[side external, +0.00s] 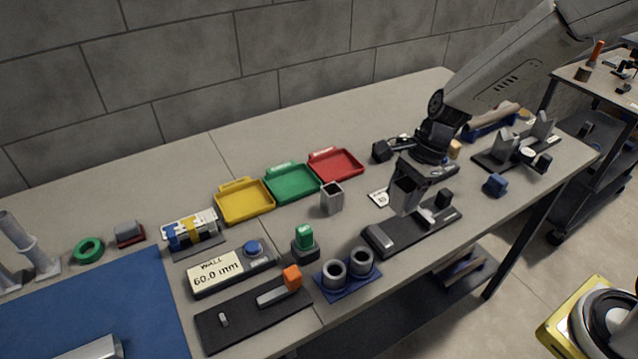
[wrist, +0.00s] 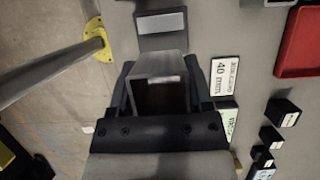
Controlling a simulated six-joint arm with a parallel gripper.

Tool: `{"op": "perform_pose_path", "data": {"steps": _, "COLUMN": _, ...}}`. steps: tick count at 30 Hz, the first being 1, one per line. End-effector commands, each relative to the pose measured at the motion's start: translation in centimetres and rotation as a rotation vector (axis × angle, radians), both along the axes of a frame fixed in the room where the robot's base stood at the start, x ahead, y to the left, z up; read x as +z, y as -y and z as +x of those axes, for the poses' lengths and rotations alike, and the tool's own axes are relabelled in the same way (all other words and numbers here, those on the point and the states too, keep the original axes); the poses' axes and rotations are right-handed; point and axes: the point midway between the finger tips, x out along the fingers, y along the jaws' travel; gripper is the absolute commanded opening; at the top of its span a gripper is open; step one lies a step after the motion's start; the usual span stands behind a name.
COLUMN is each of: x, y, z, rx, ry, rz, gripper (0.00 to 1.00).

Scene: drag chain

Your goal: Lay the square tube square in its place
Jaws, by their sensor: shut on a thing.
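My gripper (side external: 412,172) points down above the right part of the bench, shut on a grey square tube (side external: 404,197). In the wrist view the square tube (wrist: 158,68) sits between the two dark fingers (wrist: 158,92), its hollow open end facing the camera. A dark fixture plate (side external: 385,240) with a grey block and a small black block lies below the tube. The tube overlaps the fixture in the side view, so I cannot tell whether they touch. Part of the fixture (wrist: 162,25) shows beyond the tube in the wrist view.
Another square tube (side external: 331,199) stands upright to the left. Yellow (side external: 243,202), green (side external: 291,183) and red (side external: 336,164) trays line the back. A blue base with two rings (side external: 347,272) lies in front. Label cards (wrist: 222,76) lie beside the fixture.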

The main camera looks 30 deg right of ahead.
Motion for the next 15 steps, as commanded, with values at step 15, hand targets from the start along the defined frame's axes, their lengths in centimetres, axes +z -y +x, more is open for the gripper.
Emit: {"op": "perform_pose_path", "data": {"steps": 15, "x": -2.5, "y": 0.0, "z": 0.0, "rx": 0.000, "ry": -0.002, "rz": 0.000, "gripper": 0.00}}
